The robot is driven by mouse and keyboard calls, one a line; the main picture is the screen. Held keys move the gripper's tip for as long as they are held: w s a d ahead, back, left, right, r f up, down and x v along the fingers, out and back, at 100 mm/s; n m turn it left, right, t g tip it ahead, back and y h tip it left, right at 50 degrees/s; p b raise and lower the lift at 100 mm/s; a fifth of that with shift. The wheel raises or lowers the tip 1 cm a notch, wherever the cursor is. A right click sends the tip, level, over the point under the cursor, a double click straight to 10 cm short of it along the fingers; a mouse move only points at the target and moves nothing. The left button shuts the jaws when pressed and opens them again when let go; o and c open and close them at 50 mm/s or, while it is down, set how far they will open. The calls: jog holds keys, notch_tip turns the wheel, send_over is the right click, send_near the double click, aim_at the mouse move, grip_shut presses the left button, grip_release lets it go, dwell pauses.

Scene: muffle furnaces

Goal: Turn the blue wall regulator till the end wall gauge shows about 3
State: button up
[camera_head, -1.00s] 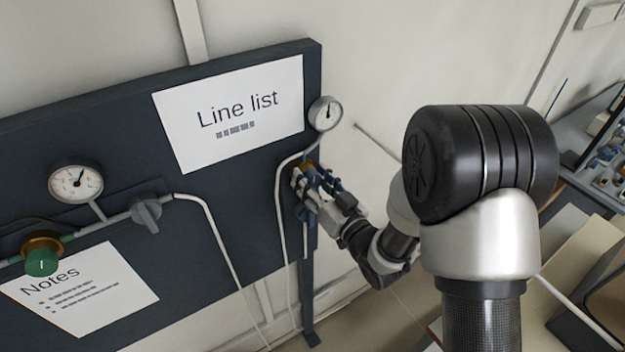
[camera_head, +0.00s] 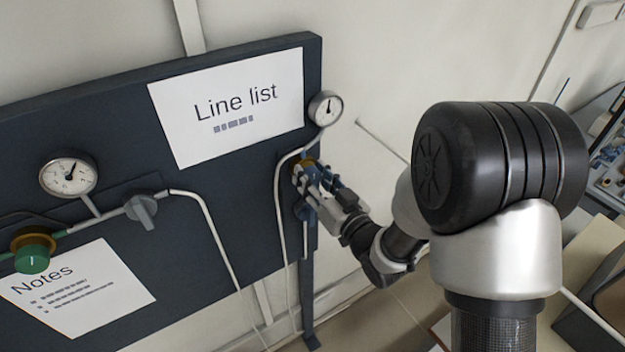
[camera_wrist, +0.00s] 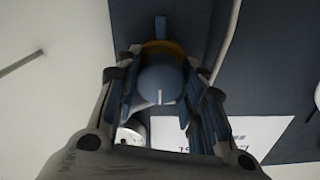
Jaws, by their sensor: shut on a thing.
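The blue wall regulator (camera_wrist: 160,76) sits between the fingers of my gripper (camera_wrist: 160,112) in the wrist view, with a white mark on its face and a brass ring behind it. In the head view my gripper (camera_head: 312,183) is shut on it at the panel's right edge, and the fingers hide most of it. The end wall gauge (camera_head: 326,108) is a round white dial just above. Its needle points roughly upward, but its numbers are too small to read. Part of a round white gauge shows below the regulator in the wrist view (camera_wrist: 131,133).
The dark panel (camera_head: 100,115) carries a "Line list" sheet (camera_head: 228,105) and a "Notes" sheet (camera_head: 85,290). At left are another gauge (camera_head: 68,176), a green regulator (camera_head: 32,256) and a grey valve (camera_head: 143,208). White tubes (camera_head: 212,228) hang down the panel. A bench stands at right.

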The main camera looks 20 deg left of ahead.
jog(key=o, duration=1.1)
jog(key=shift+v, duration=3.8)
